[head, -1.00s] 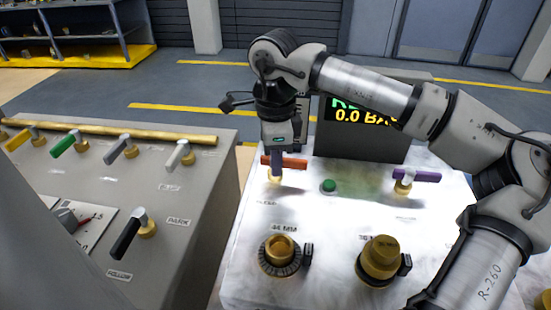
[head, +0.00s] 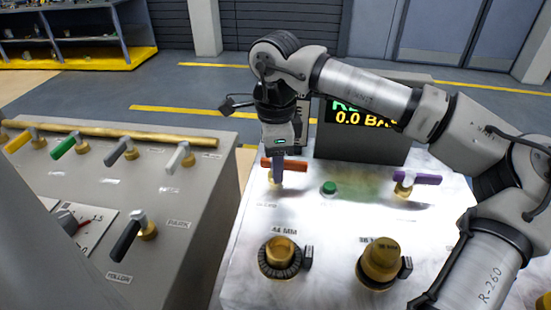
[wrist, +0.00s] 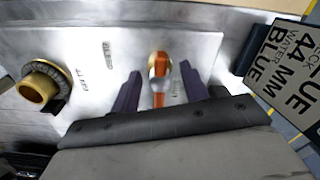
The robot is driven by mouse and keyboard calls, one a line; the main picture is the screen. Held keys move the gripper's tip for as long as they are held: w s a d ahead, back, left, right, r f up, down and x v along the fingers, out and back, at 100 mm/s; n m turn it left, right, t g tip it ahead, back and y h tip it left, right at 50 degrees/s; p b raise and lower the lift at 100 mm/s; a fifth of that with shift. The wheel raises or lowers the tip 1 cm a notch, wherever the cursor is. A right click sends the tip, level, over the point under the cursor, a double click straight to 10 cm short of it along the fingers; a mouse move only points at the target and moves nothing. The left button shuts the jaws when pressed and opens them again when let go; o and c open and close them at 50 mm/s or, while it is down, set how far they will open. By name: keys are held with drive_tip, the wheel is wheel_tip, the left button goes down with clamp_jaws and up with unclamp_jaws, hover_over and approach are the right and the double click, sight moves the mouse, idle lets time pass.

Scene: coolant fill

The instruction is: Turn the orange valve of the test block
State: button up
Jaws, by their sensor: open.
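The orange valve (head: 293,164) sits at the back left of the white test block (head: 330,235), its handle lying crosswise to the right in the head view, on a brass stem. In the wrist view the orange handle (wrist: 159,84) lies between the two purple fingers of my gripper (wrist: 160,92), with a gap on each side. My gripper (head: 277,172) is open, pointing down over the valve, and partly covers it in the head view. I cannot tell whether the fingers reach below the handle.
A green button (head: 328,188) and a purple-handled valve (head: 416,179) stand to the right. Two brass fittings (head: 281,257) (head: 381,262) are in front. A display reading 0.0 (head: 362,118) stands behind. A grey console (head: 190,195) with several coloured levers is at left.

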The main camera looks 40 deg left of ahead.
wheel_tip(320, 180, up, 14)
idle(0.5)
drive_tip(key=shift+s+f, duration=0.1)
drive_tip(key=shift+f, duration=0.1)
